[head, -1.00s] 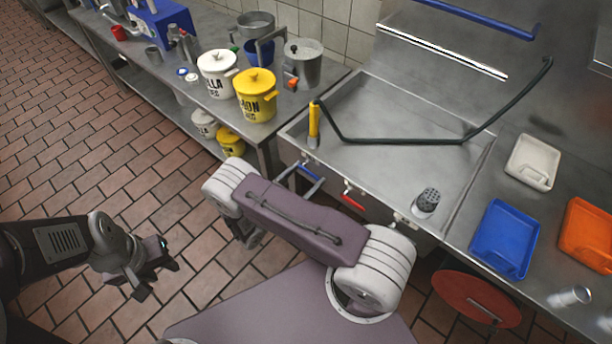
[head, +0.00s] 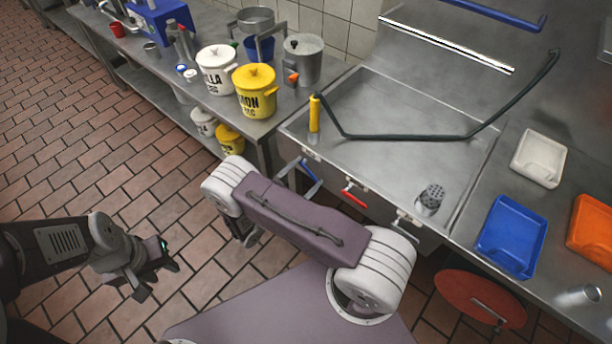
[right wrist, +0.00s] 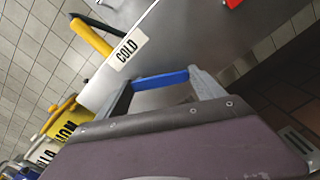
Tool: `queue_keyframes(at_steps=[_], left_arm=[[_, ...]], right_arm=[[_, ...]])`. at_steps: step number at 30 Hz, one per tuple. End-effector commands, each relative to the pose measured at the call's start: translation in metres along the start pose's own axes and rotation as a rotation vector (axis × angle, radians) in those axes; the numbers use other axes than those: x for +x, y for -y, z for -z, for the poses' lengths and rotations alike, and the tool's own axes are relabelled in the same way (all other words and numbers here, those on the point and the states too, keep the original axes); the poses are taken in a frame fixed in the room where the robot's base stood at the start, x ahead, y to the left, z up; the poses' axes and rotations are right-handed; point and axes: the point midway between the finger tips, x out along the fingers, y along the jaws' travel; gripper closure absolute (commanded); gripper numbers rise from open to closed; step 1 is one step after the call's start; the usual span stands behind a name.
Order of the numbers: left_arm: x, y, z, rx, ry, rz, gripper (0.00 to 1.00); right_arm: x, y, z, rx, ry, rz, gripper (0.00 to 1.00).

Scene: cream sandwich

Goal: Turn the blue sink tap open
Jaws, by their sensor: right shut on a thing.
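The blue tap handle (head: 308,170) is on the front of the steel sink, at its left end. In the right wrist view the blue handle (right wrist: 162,78) lies between the fingers of my right gripper (right wrist: 165,85), beside a COLD label (right wrist: 127,50). My right gripper (head: 301,176) is shut on it; my own arm hides much of the wrist in the head view. My left gripper (head: 158,280) is open and empty over the tiled floor, far from the sink.
A red tap handle (head: 354,197) is right of the blue one. The sink basin (head: 380,110) holds a yellow-handled hose (head: 314,113) and a perforated cylinder (head: 431,198). Yellow (head: 256,92) and white pots (head: 216,70) stand on the left counter. Trays (head: 511,236) lie at right.

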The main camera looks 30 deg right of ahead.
Motion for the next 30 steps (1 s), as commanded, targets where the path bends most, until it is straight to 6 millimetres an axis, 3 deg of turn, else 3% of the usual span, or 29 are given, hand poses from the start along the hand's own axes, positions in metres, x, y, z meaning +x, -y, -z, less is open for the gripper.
queue_keyframes(at_steps=[30], left_arm=[[0.048,0.001,-0.005,0.0,0.0,0.0,0.64]], right_arm=[[0.0,-0.01,0.027,0.892,0.001,0.002,0.95]])
